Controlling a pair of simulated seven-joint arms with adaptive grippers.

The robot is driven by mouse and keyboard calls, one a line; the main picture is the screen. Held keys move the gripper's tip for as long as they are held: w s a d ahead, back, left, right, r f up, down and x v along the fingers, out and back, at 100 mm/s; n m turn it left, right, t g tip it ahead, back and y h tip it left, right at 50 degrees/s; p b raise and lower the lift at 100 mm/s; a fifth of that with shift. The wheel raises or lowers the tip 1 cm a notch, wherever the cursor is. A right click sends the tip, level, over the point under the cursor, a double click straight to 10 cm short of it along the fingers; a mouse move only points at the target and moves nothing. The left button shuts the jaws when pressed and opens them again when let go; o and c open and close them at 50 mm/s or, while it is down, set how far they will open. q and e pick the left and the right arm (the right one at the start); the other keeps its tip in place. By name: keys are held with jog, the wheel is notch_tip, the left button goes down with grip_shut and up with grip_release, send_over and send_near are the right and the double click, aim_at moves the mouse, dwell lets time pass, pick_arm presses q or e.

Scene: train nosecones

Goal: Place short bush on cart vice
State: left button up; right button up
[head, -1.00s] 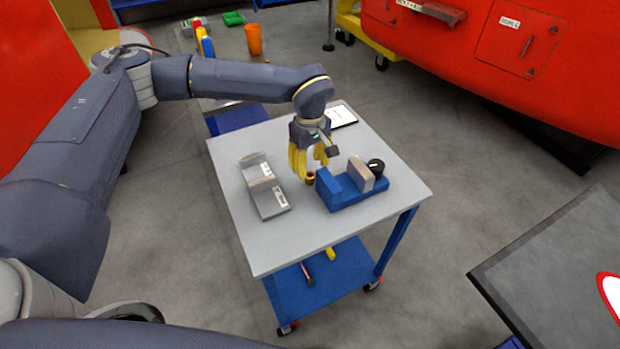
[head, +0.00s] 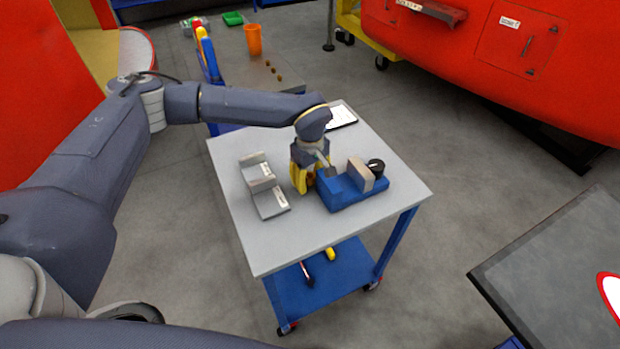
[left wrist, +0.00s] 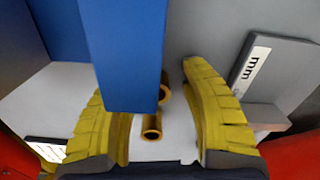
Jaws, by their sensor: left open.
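The blue cart vice (head: 340,198) stands on the grey cart top, with a grey jaw block and a black knob. It fills the upper middle of the left wrist view (left wrist: 125,60). My left gripper (head: 306,184) points down at the vice's left end. In the left wrist view its yellow fingers (left wrist: 160,128) are spread apart. A small brass bush (left wrist: 152,128) lies between them, with no clear finger contact. A second brass ring end (left wrist: 164,90) shows beside the vice, partly hidden by it. I cannot tell which is the short bush. My right gripper is not in view.
A grey stepped fixture (head: 263,185) stands left of the gripper on the cart top (head: 300,235). A clipboard (head: 341,117) lies at the cart's back edge. The cart's front is clear.

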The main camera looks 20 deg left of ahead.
aim_at(310, 183)
pick_arm(q)
grip_shut()
dwell(0.4)
jog(key=shift+r, duration=0.1)
notch_tip(310, 183, up, 20)
jog(key=s+a+f+m, duration=0.3)
jog(key=s+m, duration=0.4)
jog(key=m, duration=0.3)
jog(key=shift+a+f+m, duration=0.2)
jog(key=shift+a+m, duration=0.1)
jog(key=shift+a, duration=0.25)
dwell(0.4)
dwell(0.4)
